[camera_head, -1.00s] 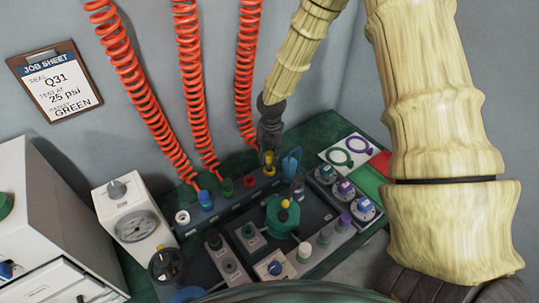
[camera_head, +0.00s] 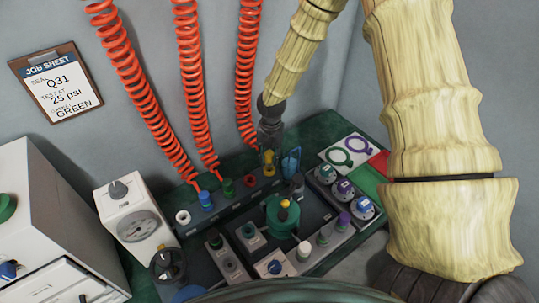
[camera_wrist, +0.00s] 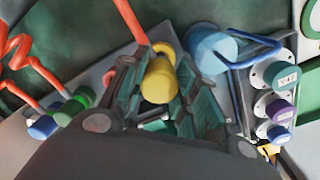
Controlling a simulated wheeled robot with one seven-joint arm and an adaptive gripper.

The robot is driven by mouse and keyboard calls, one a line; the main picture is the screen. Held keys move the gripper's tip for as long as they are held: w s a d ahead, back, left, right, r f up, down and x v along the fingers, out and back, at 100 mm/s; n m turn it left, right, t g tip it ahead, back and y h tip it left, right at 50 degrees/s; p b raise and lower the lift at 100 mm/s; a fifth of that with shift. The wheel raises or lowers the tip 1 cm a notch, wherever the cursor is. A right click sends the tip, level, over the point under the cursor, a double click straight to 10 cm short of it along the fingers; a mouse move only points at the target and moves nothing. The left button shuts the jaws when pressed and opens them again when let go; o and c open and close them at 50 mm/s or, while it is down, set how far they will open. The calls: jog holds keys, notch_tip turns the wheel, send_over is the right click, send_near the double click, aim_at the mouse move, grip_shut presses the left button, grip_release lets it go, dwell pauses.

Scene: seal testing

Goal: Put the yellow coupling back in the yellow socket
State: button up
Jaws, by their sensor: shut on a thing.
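The yellow coupling (camera_wrist: 158,82) shows between my gripper's fingers in the wrist view, and it is small in the head view (camera_head: 268,157). My gripper (camera_head: 268,150) points down and is shut on it. The yellow socket (camera_head: 268,170) is in the dark rail, right of the red socket, directly below the coupling. A pale yellow rim (camera_wrist: 165,50) shows behind the coupling in the wrist view. The coupling is in line with the socket and close to it or in it; I cannot tell whether it is fully seated.
Blue (camera_head: 206,200), green (camera_head: 228,187) and red (camera_head: 249,181) fittings line the rail to the left. A blue part (camera_head: 291,163) stands close on the right. Several knobs (camera_head: 344,187) are further right. A red coiled hose (camera_head: 247,80) hangs beside my gripper.

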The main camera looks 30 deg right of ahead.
jog(key=shift+f, duration=1.45)
dwell(0.6)
jog(key=o, duration=1.2)
jog(key=shift+c, duration=0.2)
jog(key=shift+r, duration=0.15)
notch_tip(320, 180, up, 12)
jog(key=shift+f, duration=0.1)
